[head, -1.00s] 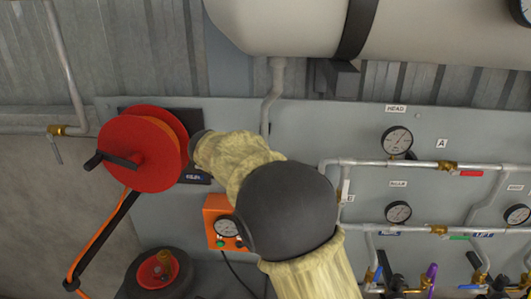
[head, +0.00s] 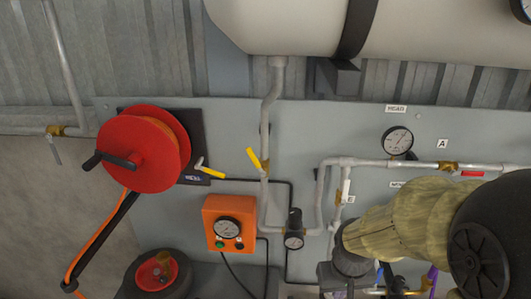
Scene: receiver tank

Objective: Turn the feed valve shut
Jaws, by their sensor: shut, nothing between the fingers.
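A yellow lever (head: 254,158) sits on the grey pipe that comes down from the tank. It is tilted, its upper end leaning left of the pipe. My gripper's fingers cannot be made out there.
The red hose reel (head: 140,150) stands out from the panel at left. An orange box (head: 229,223) with a gauge hangs at lower middle, beside a small black regulator (head: 294,230). The tank (head: 290,25) spans the top. My arm covers much of the lower right piping.

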